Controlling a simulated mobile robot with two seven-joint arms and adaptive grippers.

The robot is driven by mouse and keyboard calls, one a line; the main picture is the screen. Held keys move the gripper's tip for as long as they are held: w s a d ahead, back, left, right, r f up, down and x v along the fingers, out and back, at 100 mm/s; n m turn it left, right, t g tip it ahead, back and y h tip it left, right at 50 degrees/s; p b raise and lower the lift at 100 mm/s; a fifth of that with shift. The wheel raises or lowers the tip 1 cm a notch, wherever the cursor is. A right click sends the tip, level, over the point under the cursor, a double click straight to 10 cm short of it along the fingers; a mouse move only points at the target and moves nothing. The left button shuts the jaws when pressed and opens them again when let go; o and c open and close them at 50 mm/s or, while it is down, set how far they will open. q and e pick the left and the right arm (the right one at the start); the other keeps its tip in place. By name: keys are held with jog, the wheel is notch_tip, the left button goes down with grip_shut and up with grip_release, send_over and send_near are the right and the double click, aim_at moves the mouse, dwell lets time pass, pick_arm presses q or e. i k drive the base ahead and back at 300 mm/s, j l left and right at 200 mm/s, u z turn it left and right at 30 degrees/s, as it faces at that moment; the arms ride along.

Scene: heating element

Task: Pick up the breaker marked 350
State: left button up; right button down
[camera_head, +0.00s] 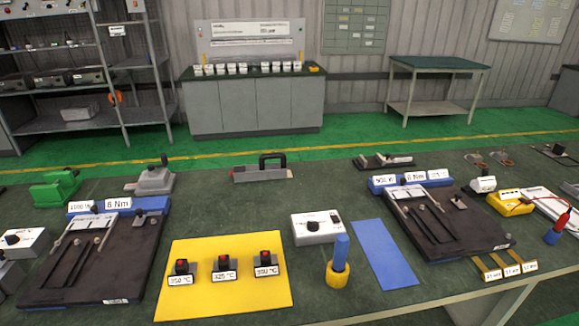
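Several small dark breakers with red tops stand on a yellow mat (215,306) at the front of the green workbench. The left breaker (181,268) has a white label that looks like 350 °C or 250 °C. The middle breaker (224,264) has a label that looks like 325 °C. The right breaker (265,259) has a label that looks like 300 °C or 350 °C. The print is too small to tell which one is marked 350. Neither of my grippers is in view.
Dark fixture boards stand left (97,267) and right (447,226) of the mat. A white box with a knob (316,228), a blue-handled tool in a yellow holder (338,265) and a bare blue mat (383,255) lie right of it. Bench behind the yellow mat is mostly clear.

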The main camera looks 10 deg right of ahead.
aim_at(183, 274)
jog(key=k+j+z, duration=0.15)
jog(key=j, duration=0.25)
jog(key=k+j+z, duration=0.2)
jog(key=j, duration=0.15)
jog(key=k+j+z, duration=0.15)
jog(key=j, duration=0.2)
